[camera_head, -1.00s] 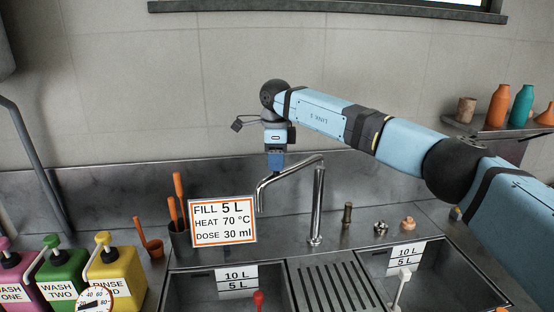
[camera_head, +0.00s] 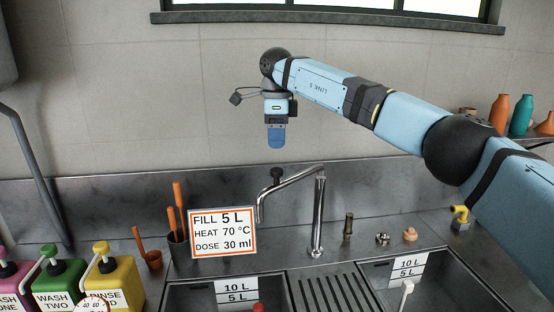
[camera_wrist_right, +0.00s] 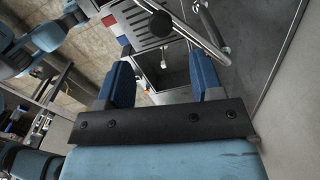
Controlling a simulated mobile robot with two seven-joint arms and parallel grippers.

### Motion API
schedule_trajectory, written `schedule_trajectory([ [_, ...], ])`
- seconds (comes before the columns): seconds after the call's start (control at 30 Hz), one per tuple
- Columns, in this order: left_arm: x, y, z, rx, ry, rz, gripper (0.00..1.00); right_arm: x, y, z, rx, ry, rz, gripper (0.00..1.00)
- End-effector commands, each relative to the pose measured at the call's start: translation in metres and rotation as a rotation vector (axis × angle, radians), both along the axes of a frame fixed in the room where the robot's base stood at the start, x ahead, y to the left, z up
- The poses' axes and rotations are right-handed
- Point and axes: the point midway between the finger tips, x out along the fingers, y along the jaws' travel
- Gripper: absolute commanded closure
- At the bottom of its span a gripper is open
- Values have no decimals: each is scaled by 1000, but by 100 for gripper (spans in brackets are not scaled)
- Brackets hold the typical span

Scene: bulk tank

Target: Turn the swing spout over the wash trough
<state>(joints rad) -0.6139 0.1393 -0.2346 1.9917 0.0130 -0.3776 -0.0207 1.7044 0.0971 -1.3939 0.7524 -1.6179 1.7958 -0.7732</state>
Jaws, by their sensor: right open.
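The chrome swing spout (camera_head: 318,215) stands upright behind the sinks, and its arm slants left and down, with its tip behind the left basin (camera_head: 186,292). A dark knob (camera_head: 276,175) sits on the spout arm near its bend; the wrist view shows a black round knob (camera_wrist_right: 161,23) beyond the fingers. My right gripper (camera_head: 276,143) hangs above the knob, pointing down, with a clear gap. In the wrist view its blue fingers (camera_wrist_right: 162,82) are spread with nothing between them. My left gripper is not seen. Which basin is the wash trough cannot be told.
A sign (camera_head: 222,232) stands close left of the spout tip, beside a pot of orange-handled tools (camera_head: 178,243). Several coloured bottles (camera_head: 115,275) stand at front left. A ribbed drainer (camera_head: 333,292) separates the left basin from the right basin (camera_head: 452,285).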

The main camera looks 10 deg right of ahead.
Motion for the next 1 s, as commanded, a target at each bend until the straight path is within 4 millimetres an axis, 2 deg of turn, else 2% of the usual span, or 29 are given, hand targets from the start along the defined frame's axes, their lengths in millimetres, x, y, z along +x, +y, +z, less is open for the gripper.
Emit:
schedule_trajectory([
  [0.1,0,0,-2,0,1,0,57,0,0,24,1,-3,-1,40],
  [0.3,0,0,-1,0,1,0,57,0,0,45,0,-1,-1,40],
  [0.7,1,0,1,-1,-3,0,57,0,1,48,2,1,1,40],
  [0.77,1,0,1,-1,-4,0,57,0,5,42,17,3,7,40],
  [0.87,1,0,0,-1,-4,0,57,-2,26,15,90,9,34,40],
  [0.97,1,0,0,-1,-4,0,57,-11,68,-31,250,27,68,40],
  [1.0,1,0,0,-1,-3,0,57,-18,89,-51,337,40,78,40],
])
